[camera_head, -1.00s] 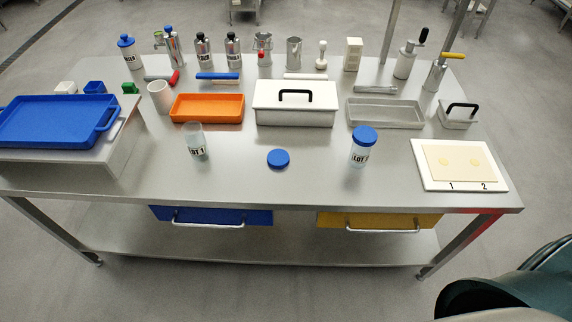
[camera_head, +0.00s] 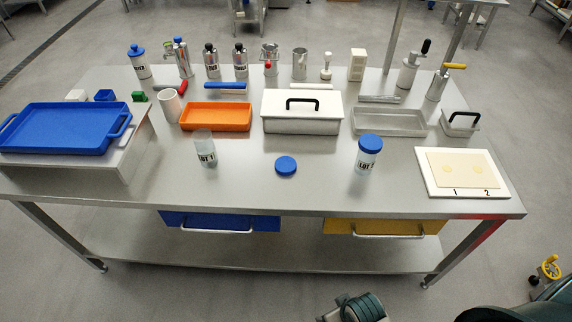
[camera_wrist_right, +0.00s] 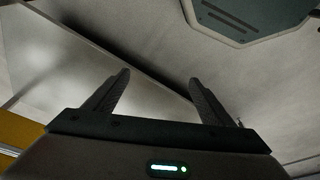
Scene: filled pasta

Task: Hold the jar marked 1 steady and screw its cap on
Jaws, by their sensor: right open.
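The clear jar marked LOT 1 (camera_head: 206,149) stands upright and uncapped on the steel table, left of centre in the head view. A blue cap (camera_head: 286,166) lies on the table to its right, apart from the jar. A second jar (camera_head: 367,155) with a LOT label stands further right with a blue cap on it. My right gripper (camera_wrist_right: 160,92) shows in the right wrist view, its two dark fingers apart with nothing between them. It is away from the jar and cap. My left gripper is not in view.
Behind the jars stand an orange tray (camera_head: 216,117), a white box with a black handle (camera_head: 302,123) and a grey tray (camera_head: 389,134). A blue tray (camera_head: 66,128) is at left, a white board (camera_head: 430,181) at right. The table's front middle is clear.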

